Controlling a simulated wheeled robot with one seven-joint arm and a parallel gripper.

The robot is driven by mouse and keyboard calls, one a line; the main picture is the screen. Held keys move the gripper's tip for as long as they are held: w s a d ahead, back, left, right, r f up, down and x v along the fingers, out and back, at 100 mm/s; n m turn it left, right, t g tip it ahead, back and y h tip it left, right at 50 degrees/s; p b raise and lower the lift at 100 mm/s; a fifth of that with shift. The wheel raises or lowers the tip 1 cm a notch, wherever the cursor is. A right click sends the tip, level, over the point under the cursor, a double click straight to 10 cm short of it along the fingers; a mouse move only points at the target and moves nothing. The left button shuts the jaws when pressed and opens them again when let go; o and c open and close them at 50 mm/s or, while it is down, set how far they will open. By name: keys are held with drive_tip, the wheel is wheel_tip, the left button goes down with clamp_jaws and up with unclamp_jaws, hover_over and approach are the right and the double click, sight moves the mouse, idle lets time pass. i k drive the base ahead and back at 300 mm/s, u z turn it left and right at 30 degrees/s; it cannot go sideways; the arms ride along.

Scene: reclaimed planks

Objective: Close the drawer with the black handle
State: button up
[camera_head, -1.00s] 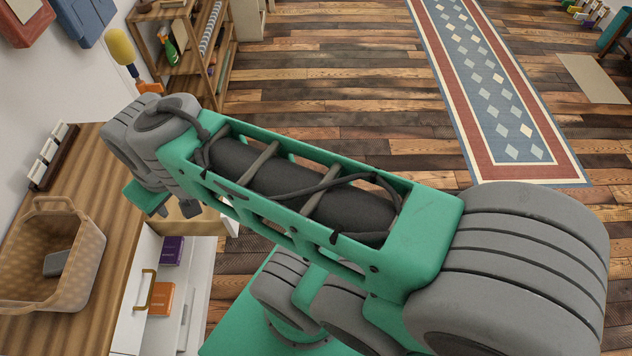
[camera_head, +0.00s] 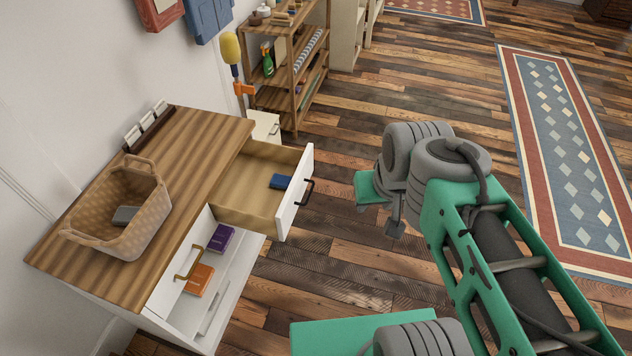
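The drawer with the black handle (camera_head: 292,197) is pulled well out of the right side of the wooden-topped cabinet (camera_head: 190,150). Its front is white and its inside is light wood. The black handle (camera_head: 307,192) is on the outer face of the front. A small blue box (camera_head: 281,182) lies inside the drawer. My gripper (camera_head: 382,210) is to the right of the drawer front, with a clear gap of floor between them. Its fingers are small and partly hidden by my wrist, so I cannot tell whether they are apart.
A wicker basket (camera_head: 148,222) with a grey item stands on the cabinet top. Below, a white panel with a brass handle (camera_head: 188,263) is beside a purple box (camera_head: 221,238) and an orange box (camera_head: 198,280). A wooden shelf (camera_head: 287,98) stands behind. Floor right of the drawer is clear.

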sight(244, 198)
drive_tip(key=z, duration=0.1)
drive_tip(key=i, duration=1.15)
drive_tip(key=z, duration=0.5)
drive_tip(key=k, duration=1.25)
drive_tip(key=u, duration=1.65)
drive_tip(key=i, duration=0.5)
drive_tip(key=z, duration=0.05)
